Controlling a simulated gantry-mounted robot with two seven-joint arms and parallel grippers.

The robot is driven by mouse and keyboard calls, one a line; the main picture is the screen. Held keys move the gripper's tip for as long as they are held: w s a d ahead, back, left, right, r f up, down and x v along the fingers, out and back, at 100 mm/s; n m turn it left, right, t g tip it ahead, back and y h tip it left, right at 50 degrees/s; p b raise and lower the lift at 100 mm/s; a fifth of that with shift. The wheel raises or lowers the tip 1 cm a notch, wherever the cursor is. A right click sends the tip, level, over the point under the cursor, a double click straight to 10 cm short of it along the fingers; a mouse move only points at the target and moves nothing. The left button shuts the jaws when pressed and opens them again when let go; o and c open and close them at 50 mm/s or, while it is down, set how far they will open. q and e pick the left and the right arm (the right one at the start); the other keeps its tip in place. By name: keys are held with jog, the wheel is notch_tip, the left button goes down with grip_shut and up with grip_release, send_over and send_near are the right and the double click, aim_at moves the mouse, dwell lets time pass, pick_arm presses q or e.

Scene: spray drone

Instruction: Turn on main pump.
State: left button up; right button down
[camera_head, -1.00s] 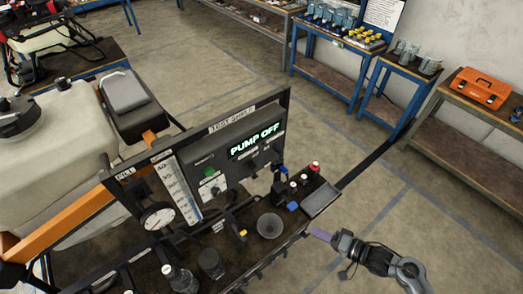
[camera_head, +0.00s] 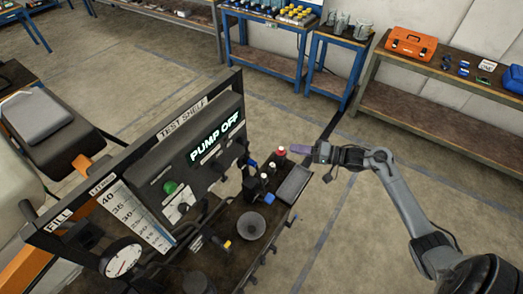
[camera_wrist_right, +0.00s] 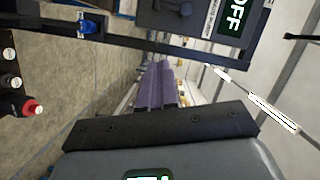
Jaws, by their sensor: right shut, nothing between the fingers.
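The test shelf panel carries a lit display (camera_head: 216,138) that reads "PUMP OFF". The display's end also shows in the right wrist view (camera_wrist_right: 234,16), turned sideways. A green button (camera_head: 170,187) sits on the dark control box below and left of the display, with a knob on a white plate (camera_head: 180,206) next to it. My right gripper (camera_head: 299,149) is to the right of the panel, pointing left toward it, apart from it and empty. Its purple fingers (camera_wrist_right: 155,87) are together in the right wrist view. My left gripper is not in view.
A gauge (camera_head: 121,259) is at the lower left. Workbenches stand behind, with an orange toolbox (camera_head: 410,43). Open floor lies between.

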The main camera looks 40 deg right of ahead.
jog(key=shift+w, duration=0.1)
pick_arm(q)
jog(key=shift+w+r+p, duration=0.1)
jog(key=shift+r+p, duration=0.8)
pick_arm(e)
jog(key=s+a+f+x, duration=0.1)
jog(key=a+x, duration=0.1)
jog(key=x, duration=1)
jog(key=shift+a, duration=0.35)
